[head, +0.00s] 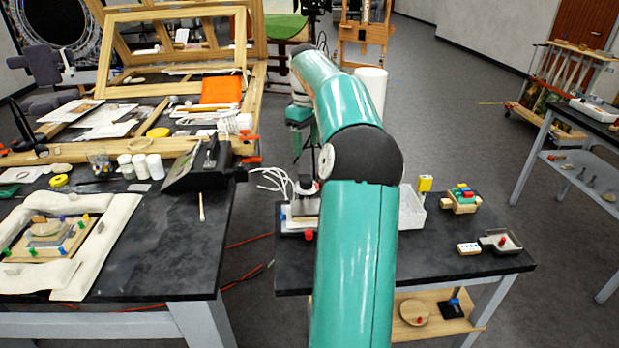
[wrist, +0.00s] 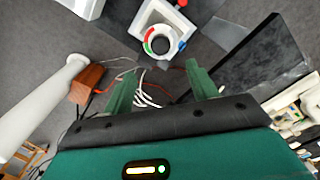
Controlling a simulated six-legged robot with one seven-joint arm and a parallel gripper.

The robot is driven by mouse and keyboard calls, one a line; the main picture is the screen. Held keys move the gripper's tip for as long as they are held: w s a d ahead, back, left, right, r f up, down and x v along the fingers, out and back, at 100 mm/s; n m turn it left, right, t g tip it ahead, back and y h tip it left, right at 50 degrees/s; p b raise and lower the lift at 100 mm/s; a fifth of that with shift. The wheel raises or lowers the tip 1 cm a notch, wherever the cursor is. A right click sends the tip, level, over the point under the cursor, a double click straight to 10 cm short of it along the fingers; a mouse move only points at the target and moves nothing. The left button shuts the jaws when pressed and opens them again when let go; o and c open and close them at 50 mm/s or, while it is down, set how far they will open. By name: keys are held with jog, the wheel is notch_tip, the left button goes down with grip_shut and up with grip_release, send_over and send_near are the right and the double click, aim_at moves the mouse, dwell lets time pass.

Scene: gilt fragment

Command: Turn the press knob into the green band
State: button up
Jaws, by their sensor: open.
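The press knob (wrist: 160,44) shows at the top middle of the wrist view as a dark round centre inside a pale ring. A red band (wrist: 148,36) and a green band (wrist: 148,50) lie on the ring's left side. The knob's pointer is too small to read. The knob sits on a white press (wrist: 139,24), which stands on the dark table in the head view (head: 299,222), partly hidden by my arm. My gripper (wrist: 160,83) is open and empty, its two green fingers spread apart below the knob in the wrist view. They do not touch it.
White cables (head: 272,182) trail beside the press. A cluttered worktable (head: 180,262) is at left, with a gap between the tables.

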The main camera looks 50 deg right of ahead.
aim_at(306, 180)
notch_tip(306, 180, down, 12)
jog(key=shift+w+r, duration=0.1)
jog(key=shift+c, duration=0.2)
jog(key=c, duration=1)
